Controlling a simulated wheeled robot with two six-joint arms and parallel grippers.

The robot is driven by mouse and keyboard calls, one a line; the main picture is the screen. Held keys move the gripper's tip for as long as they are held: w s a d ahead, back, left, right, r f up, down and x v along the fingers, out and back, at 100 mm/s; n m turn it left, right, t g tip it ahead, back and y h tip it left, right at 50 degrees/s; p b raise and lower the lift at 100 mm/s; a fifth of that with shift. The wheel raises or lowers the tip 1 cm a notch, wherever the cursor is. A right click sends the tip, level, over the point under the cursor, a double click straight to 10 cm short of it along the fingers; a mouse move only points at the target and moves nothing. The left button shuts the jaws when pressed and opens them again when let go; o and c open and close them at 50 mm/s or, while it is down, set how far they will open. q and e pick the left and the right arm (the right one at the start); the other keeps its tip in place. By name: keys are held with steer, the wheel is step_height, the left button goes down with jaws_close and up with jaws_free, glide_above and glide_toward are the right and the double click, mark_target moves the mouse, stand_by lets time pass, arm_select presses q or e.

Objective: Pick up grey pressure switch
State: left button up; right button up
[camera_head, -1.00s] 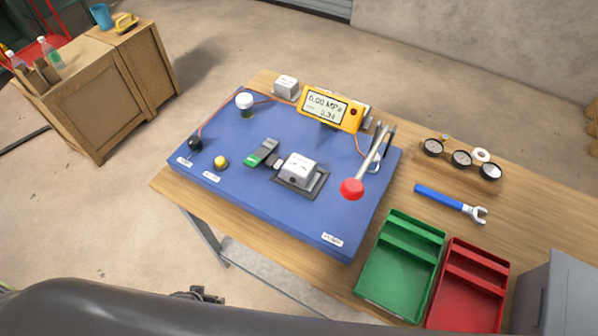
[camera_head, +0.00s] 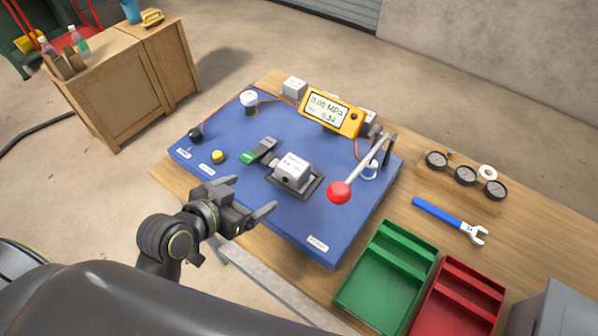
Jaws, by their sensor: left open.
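A light grey box-shaped switch (camera_head: 292,168) with small print on its top sits on a dark mount (camera_head: 311,189) near the middle of the blue board (camera_head: 225,125). A similar grey box (camera_head: 294,87) stands at the board's back edge. A third grey box (camera_head: 368,116) is partly hidden behind the yellow gauge. I cannot tell from the print which one is the pressure switch. My left gripper (camera_head: 250,196) is open and empty, its fingers pointing toward the board's front edge, below and left of the mounted box and apart from it. My right gripper is not in view.
A lever with a red knob (camera_head: 339,192) rises right of the mounted box. A yellow digital gauge (camera_head: 331,112) stands behind it. A green tray (camera_head: 385,280), a red tray (camera_head: 457,297), a blue wrench (camera_head: 437,213) and round gauges (camera_head: 465,176) lie to the right.

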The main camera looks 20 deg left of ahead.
mark_target(287, 171)
arm_select(q)
steer(key=x, duration=0.4)
steer(key=p+x, duration=0.1)
steer(key=x, duration=0.7)
steer(key=shift+w+d+r, duration=0.1)
steer(key=shift+w+r, duration=0.05)
steer(key=shift+r, duration=0.2)
steer(key=shift+p+x, duration=0.85)
steer(key=shift+x, duration=1.1)
steer(key=shift+w+d+f, duration=0.2)
steer(key=shift+w+d, duration=0.05)
steer(key=shift+w, duration=0.35)
steer(key=c, duration=1.4)
